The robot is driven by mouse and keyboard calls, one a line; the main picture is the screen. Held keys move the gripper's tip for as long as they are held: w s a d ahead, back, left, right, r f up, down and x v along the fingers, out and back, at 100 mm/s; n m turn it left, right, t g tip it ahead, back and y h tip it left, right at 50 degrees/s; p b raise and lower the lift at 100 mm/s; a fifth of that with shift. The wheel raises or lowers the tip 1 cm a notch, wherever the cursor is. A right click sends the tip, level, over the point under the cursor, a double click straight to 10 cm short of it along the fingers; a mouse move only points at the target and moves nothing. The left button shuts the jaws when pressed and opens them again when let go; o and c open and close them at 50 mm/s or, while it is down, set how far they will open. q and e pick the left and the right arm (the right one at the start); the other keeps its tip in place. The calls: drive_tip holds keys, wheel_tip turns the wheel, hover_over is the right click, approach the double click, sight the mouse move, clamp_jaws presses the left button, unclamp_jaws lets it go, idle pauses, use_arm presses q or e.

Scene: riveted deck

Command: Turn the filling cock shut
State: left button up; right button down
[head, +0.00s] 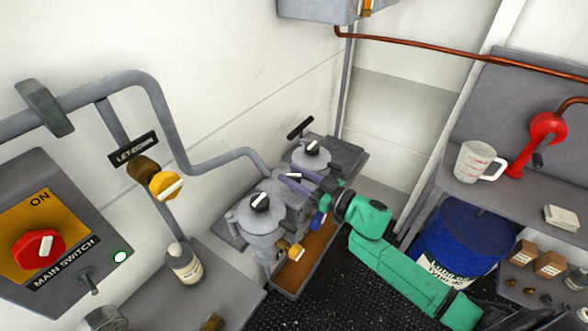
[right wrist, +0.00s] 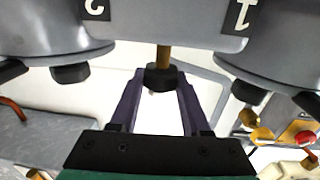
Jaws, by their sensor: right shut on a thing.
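A grey twin-pot unit (head: 258,222) stands at the middle, with black knobs with white pointers on its pots. My right gripper (head: 303,182), with purple fingers, reaches in from the right between the pots. In the right wrist view my right gripper (right wrist: 161,92) is shut on a dark knob (right wrist: 158,76) on a brass stem, between the pots marked 2 and 1. A blue knob (head: 318,218) and a yellow knob (head: 296,250) sit low on the unit. A yellow cock (head: 166,184) hangs under the LET-DOWN plate. I see no label reading filling cock. My left gripper is out of view.
A MAIN SWITCH panel with a red knob (head: 39,250) is at left. A bottle (head: 184,264) stands on the grey ledge. A blue drum (head: 465,240) is at right below a shelf with a white mug (head: 478,162). Dark floor is free in front.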

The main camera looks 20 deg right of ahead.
drive_tip(key=shift+r+m+t+h, duration=0.1)
drive_tip(key=shift+m+t+h, duration=0.7)
drive_tip(key=shift+h, duration=0.4)
drive_tip(key=shift+m+h, duration=0.6)
drive_tip(key=shift+f+m+t+h+b, duration=0.2)
drive_tip(key=shift+m+t+h+b, duration=0.15)
drive_tip(key=shift+m+t+h, duration=0.5)
drive_tip(key=shift+r+m+h+b, duration=0.15)
drive_tip(key=shift+m+h+b, duration=0.8)
drive_tip(key=shift+h, duration=0.9)
drive_tip(key=shift+r, duration=0.1)
drive_tip(key=shift+c, duration=1.9)
unclamp_jaws()
